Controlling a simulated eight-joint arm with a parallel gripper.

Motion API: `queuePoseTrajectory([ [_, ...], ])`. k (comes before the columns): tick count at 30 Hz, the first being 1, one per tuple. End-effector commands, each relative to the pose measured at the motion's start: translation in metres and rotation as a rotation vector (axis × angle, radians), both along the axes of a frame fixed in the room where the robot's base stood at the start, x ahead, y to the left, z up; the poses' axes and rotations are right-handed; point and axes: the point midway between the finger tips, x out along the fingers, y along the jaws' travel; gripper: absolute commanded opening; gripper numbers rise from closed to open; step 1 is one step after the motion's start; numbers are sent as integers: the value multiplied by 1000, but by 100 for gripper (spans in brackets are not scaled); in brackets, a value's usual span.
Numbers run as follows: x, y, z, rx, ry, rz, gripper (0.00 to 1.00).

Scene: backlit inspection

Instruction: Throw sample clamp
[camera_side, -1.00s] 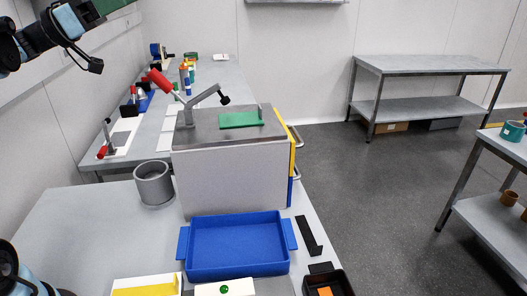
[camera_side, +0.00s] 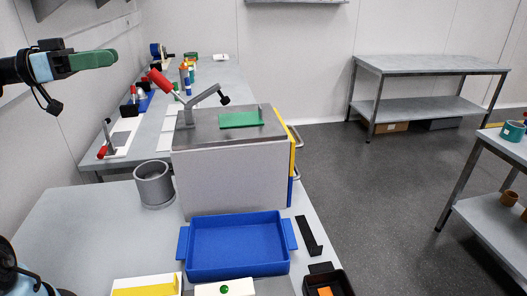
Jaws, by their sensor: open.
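The sample clamp (camera_side: 188,110) stands on the grey top of a box-shaped fixture (camera_side: 228,177). Its red handle (camera_side: 160,80) slants up to the left. Its bar slopes up to the right and ends in a black tip (camera_side: 224,100), which appears raised above a green plate (camera_side: 240,120) lying on the top. My gripper (camera_side: 112,58) is at the upper left, with green fingers pointing right. It is open and empty, high and to the left of the red handle, apart from it. The gap between the fingers is hard to see from this side.
A grey cup (camera_side: 154,184) stands left of the fixture. A blue tray (camera_side: 236,272) and a black bin (camera_side: 345,283) are in front. A second red-handled clamp (camera_side: 103,152) stands on the left bench. Between my gripper and the clamp there is open air.

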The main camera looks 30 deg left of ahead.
Motion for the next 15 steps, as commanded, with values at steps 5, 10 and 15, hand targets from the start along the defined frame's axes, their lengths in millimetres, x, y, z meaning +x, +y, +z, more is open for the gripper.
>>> queuePoseTrajectory([
  [5,0,0,-40,0,0,0,51],
  [10,1,0,-57,0,-1,0,51],
  [15,8,-6,-59,1,-1,-4,51],
])
